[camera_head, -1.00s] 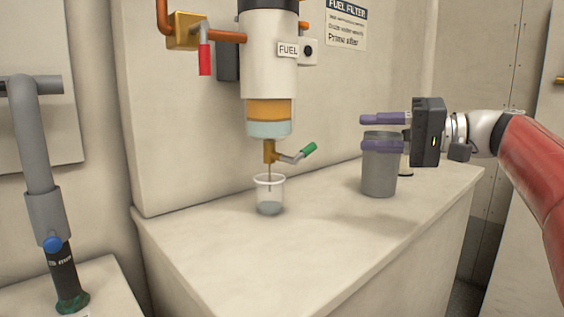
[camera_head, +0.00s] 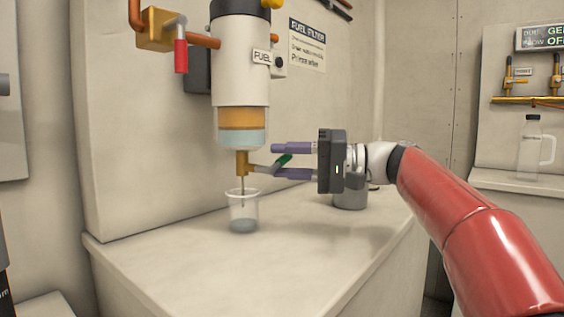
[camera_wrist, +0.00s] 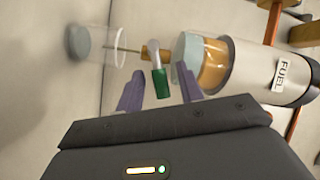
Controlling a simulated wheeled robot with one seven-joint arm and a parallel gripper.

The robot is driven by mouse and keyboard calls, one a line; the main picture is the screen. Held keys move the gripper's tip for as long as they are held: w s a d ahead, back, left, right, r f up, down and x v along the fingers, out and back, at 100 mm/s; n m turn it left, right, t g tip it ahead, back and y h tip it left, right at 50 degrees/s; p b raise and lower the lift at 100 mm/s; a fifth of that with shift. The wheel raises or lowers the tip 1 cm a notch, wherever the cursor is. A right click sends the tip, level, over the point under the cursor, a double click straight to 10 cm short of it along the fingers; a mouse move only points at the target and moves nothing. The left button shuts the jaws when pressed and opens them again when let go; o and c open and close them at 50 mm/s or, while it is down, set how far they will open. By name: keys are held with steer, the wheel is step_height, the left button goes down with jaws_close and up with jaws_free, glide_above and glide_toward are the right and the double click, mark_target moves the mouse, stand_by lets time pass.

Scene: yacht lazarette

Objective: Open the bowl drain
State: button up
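The fuel filter (camera_head: 242,60) hangs on the wall, with amber fluid above a pale layer in its clear bowl (camera_head: 241,128). Under it is the brass drain valve (camera_head: 242,162), whose lever has a green handle (camera_head: 284,160) pointing right and slightly up. My gripper (camera_head: 282,161) is open, with purple fingers above and below the green handle. In the wrist view the handle (camera_wrist: 160,84) lies between the fingertips (camera_wrist: 160,90), with a gap on each side. A clear cup (camera_head: 243,208) stands below the drain's thin spout, with greyish content at its bottom.
A grey container (camera_head: 351,199) stands on the counter (camera_head: 270,260), partly hidden behind my gripper. A red-handled valve (camera_head: 180,56) is on the copper pipe at upper left. A clear jug (camera_head: 533,145) stands on a shelf at right. The counter front is clear.

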steer(key=shift+a, duration=0.5)
steer(key=shift+c, duration=0.5)
jaws_close()
